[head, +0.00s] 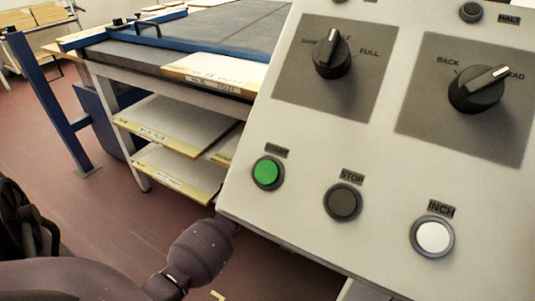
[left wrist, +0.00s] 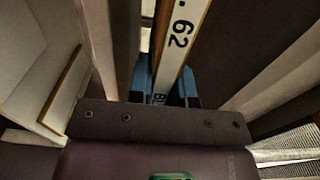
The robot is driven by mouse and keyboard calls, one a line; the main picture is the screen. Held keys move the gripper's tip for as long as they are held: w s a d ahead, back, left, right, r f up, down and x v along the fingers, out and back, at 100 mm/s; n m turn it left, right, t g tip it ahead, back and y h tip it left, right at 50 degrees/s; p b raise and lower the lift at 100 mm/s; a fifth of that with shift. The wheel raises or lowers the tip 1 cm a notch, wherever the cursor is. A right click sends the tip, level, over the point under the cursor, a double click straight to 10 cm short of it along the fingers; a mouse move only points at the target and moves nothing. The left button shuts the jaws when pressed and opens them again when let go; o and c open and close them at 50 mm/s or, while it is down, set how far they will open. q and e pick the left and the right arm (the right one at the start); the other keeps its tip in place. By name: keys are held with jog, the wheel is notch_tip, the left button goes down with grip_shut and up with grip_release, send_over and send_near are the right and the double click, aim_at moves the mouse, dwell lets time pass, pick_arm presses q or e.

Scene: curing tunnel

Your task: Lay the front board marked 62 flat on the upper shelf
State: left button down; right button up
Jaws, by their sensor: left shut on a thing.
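In the left wrist view, a pale board marked 62 (left wrist: 180,38) is seen along its narrow edge, with a brown strip beside the number. My left gripper (left wrist: 163,92) has its blue fingers shut on this board. In the head view my left arm comes in at the lower left and passes behind the control panel, so the gripper and the held board cannot be made out there. A rack below the belt table has an upper shelf level (head: 175,124) and a lower one (head: 172,176), both showing pale, yellow-edged boards. My right gripper is not in view.
A sloping control panel (head: 300,210) with knobs and buttons fills the right of the head view, close to my left arm. A dark belt table (head: 205,35) with a blue frame stands behind, with a labelled board (head: 215,70) at its front edge.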

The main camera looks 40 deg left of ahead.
pick_arm(q)
notch_tip(320, 180, down, 4)
jog(key=shift+r+b, duration=0.2)
jog(key=shift+b, duration=0.3)
jog(key=c, duration=1.5)
grip_release()
jog(key=shift+f, duration=0.15)
jog(key=o, duration=0.5)
jog(key=shift+c, duration=0.2)
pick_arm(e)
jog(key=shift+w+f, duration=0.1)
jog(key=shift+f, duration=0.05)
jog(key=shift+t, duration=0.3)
pick_arm(q)
jog(key=p+v, duration=0.2)
jog(key=v, duration=1)
jog(key=shift+r+p, duration=0.25)
jog(key=shift+p, duration=0.1)
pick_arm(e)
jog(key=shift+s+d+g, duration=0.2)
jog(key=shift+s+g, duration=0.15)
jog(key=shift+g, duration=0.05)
